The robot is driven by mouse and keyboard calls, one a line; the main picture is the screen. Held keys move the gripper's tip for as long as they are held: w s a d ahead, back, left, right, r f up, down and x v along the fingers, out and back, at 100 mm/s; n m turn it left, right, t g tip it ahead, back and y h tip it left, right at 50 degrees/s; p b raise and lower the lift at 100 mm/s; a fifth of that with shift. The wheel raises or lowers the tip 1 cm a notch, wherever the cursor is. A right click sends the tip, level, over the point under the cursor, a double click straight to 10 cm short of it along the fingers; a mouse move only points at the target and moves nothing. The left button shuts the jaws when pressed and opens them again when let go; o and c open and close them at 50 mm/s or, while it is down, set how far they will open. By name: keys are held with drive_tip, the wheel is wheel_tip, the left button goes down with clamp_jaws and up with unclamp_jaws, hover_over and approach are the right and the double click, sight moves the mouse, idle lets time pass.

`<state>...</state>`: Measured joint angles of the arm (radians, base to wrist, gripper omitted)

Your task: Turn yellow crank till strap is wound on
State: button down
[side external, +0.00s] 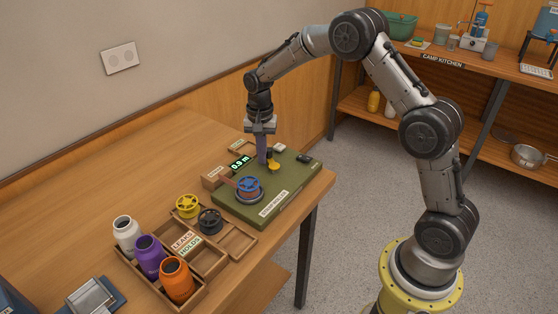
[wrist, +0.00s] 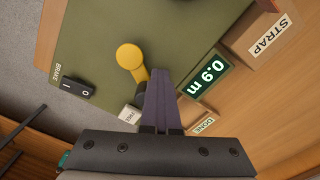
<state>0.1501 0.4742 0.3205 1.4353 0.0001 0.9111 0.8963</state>
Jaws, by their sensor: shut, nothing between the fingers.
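The yellow crank (side external: 273,167) stands on the green winding board (side external: 283,192) at the table's right end. In the wrist view the crank's round knob (wrist: 130,57) shows just beyond my fingers, with its arm running back toward them. My gripper (side external: 262,160) points down close beside the crank. Its purple fingers (wrist: 161,95) are shut with nothing between them; whether they touch the crank I cannot tell. A blue reel (side external: 248,186) sits on the board, with a reddish-brown strap running from the strap box (side external: 214,177). The display (wrist: 207,77) reads 0.9 m.
A brake switch (wrist: 75,89) is on the board. The table's left rear is clear.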

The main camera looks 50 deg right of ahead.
sight(288, 167)
drive_tip(key=shift+s+d, duration=0.15)
drive_tip(key=shift+d, duration=0.4)
drive_tip(key=shift+s+d, duration=0.15)
drive_tip(key=shift+d, duration=0.4)
drive_tip(key=shift+s+d, duration=0.75)
drive_tip(key=shift+s, duration=0.05)
drive_tip(key=shift+s+d, duration=0.15)
drive_tip(key=shift+s, duration=0.4)
drive_tip(key=shift+s+d, duration=0.15)
drive_tip(key=shift+s, duration=0.4)
drive_tip(key=shift+s+a, duration=0.15)
drive_tip(key=shift+s, duration=0.4)
drive_tip(key=shift+s+a, duration=0.15)
drive_tip(key=shift+s, duration=0.35)
drive_tip(key=c, duration=0.7)
unclamp_jaws()
drive_tip(key=shift+r, duration=3.5)
